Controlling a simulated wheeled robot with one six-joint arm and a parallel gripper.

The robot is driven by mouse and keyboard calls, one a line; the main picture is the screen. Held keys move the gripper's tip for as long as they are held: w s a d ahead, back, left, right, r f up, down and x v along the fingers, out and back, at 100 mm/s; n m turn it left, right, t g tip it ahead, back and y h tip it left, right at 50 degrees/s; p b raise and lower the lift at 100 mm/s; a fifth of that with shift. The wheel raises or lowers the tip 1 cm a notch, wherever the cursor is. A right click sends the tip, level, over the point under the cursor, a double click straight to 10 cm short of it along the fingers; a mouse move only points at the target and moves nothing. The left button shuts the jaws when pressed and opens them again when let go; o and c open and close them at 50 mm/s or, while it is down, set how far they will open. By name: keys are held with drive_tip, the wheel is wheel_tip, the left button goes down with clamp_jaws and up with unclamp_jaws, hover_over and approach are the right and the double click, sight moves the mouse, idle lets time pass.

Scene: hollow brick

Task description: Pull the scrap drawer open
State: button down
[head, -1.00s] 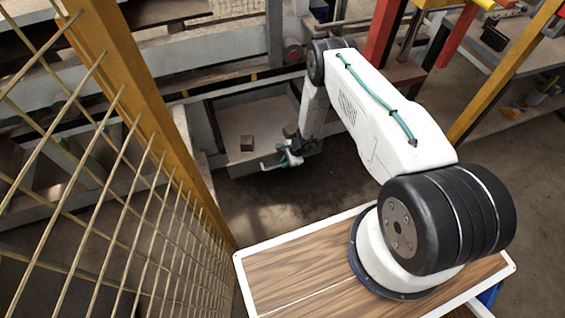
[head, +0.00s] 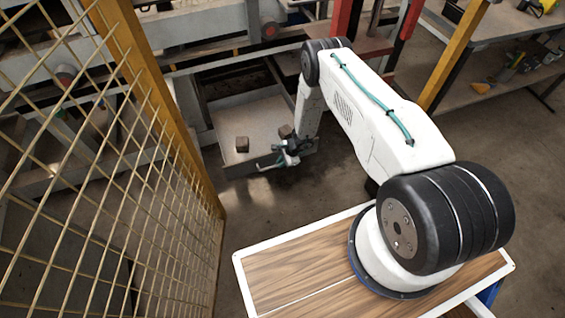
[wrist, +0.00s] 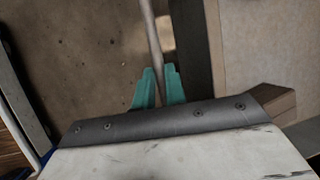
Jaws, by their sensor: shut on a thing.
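The scrap drawer (head: 258,118) is a grey, shallow tray standing out from the machine, with a dark gap behind it. My gripper (head: 284,157) is at the drawer's front edge. In the wrist view, the teal fingers of my gripper (wrist: 158,88) are shut around the pale bar handle (wrist: 152,38), just outside the dark drawer front (wrist: 193,50). The drawer's pale floor (wrist: 275,45) shows to the right. The handle's lower end is hidden.
A yellow post with a mesh fence (head: 150,160) stands close on the left. A yellow post (head: 452,55) and a shelf with tools (head: 500,85) are at the right. The concrete floor (head: 240,215) in front of the drawer is clear.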

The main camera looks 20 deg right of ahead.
drive_tip(key=c, duration=1.5)
unclamp_jaws()
drive_tip(key=shift+a, duration=0.15)
drive_tip(key=shift+o, duration=0.2)
drive_tip(key=shift+r, duration=0.25)
drive_tip(key=v, duration=0.7)
drive_tip(key=shift+s+r, duration=0.1)
